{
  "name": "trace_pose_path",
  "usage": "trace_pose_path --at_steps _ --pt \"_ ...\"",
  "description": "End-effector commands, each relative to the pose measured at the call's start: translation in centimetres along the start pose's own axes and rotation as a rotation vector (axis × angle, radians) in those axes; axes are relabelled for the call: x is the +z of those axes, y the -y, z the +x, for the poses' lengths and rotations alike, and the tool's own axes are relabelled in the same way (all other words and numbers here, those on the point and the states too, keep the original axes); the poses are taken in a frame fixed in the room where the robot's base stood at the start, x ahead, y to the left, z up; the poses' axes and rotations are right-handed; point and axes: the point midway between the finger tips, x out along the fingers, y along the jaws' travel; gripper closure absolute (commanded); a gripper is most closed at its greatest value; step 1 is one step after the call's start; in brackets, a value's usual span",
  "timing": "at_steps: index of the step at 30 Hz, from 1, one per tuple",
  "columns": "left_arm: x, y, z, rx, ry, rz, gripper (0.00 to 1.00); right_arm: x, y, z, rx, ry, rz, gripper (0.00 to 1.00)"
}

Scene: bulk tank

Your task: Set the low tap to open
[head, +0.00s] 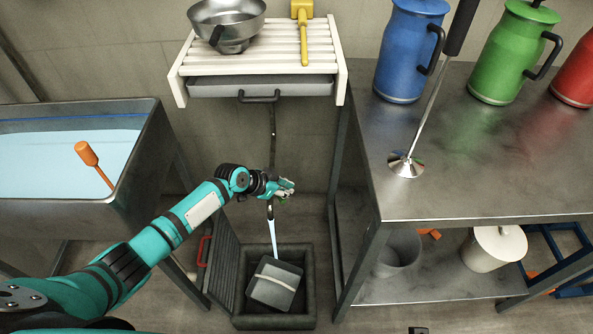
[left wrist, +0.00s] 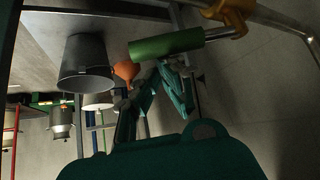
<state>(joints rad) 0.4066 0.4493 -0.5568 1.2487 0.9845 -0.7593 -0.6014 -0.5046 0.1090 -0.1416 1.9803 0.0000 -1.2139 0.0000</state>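The low tap has a green handle (left wrist: 165,45) and a brass body (left wrist: 236,12), both large in the left wrist view. In the head view my left gripper (head: 286,188) is at the tap, below the wall pipe, and hides most of it. In the left wrist view the fingers (left wrist: 162,75) of my left gripper come together close to the green handle, with nothing seen between them. I cannot tell if they touch the handle. A pale blue stream (head: 273,238) runs down below the tap into a dark basin (head: 270,321). My right gripper is not in view.
A grey strapped block (head: 275,283) lies in the basin. A tank (head: 75,215) of pale liquid stands left. A metal table (head: 460,190) with coloured jugs stands right. A slatted shelf (head: 262,62) with a drawer hangs above. A grey bucket (head: 398,254) sits below the table.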

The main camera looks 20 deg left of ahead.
Motion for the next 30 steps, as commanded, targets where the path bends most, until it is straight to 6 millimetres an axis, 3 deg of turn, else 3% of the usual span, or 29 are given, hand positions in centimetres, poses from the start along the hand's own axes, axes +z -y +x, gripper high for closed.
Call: trace_pose_path --at_steps 12,30 --pt "1.4 0.0 -1.2 0.001 0.004 -0.004 1.00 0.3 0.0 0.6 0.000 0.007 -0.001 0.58" --pt "1.6 0.0 -1.4 0.000 0.003 -0.004 1.00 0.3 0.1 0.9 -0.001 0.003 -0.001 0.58"
